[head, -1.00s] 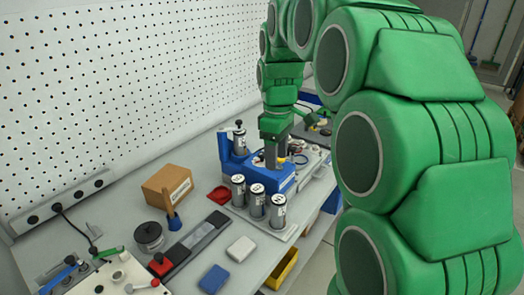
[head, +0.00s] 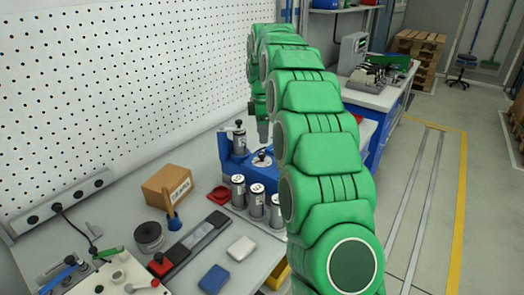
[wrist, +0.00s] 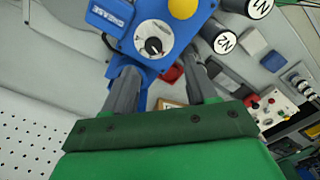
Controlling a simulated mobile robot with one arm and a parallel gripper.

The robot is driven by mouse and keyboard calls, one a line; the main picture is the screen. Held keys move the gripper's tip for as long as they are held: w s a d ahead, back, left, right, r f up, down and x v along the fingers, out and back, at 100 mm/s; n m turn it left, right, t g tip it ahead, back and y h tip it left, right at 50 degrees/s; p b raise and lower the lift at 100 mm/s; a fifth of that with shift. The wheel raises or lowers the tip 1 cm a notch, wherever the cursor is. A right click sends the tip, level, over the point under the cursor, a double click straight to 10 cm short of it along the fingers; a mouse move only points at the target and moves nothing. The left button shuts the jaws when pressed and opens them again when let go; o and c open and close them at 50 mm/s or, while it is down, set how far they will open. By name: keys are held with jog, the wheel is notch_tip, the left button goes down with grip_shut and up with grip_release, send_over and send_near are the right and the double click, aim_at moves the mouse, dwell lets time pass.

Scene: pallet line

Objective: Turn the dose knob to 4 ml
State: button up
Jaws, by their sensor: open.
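The blue grease dosing unit (head: 240,168) stands on the bench behind several silver canisters. In the wrist view its blue body (wrist: 120,42) carries a round white dial with a black dose knob (wrist: 153,46) at its middle. A small light mark shows on the knob, but the scale is too small to read. A yellow round part (wrist: 183,8) sits beside the dial. My gripper (wrist: 160,66) is open, its two grey fingers apart, with the knob in view beyond the gap and nothing between them. In the head view one finger (head: 263,131) shows above the unit.
Numbered canisters (head: 256,200) stand close in front of the unit. A red tray (head: 221,194), a cardboard box (head: 167,187), and white (head: 241,248) and blue (head: 214,279) blocks lie nearby. The pegboard wall (head: 120,90) bounds the bench at left.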

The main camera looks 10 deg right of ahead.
aim_at(262, 153)
jog(key=shift+w+f, duration=0.35)
jog(key=shift+w, duration=0.2)
jog(key=shift+f, duration=3.8)
jog(key=c, duration=1.1)
jog(key=shift+o, duration=0.2)
